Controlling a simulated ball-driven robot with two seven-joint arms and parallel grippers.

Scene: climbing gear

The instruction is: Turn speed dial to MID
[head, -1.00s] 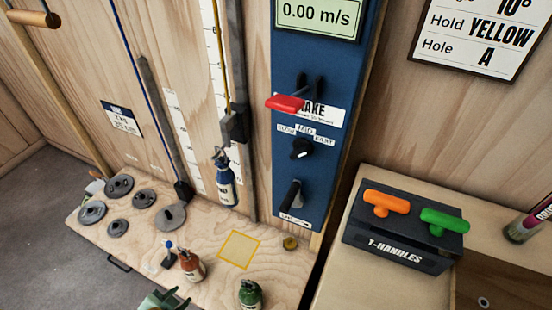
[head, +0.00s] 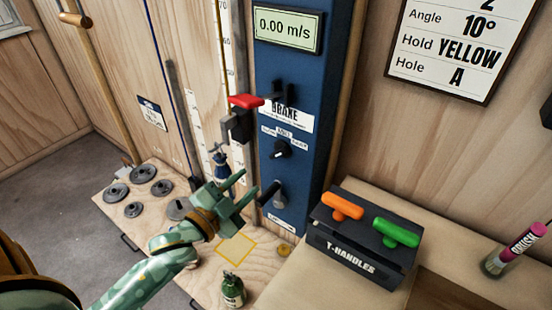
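The speed dial (head: 283,150) is a small black knob on the blue panel (head: 306,130), below the brake label. Small labels sit around its top, with MID at the middle. A pale mark shows on the knob, but it is too small to tell its setting surely. My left gripper (head: 250,182) is green, open and empty. It is below and left of the dial, apart from it, near the black lower lever (head: 268,195). My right gripper is not in view.
The red brake handle (head: 246,101) juts out above the dial. A display (head: 288,30) reads 0.00 m/s. A T-handle box (head: 362,250) stands on the right. A green bottle (head: 232,290) and grey discs (head: 160,188) are on the wooden platform.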

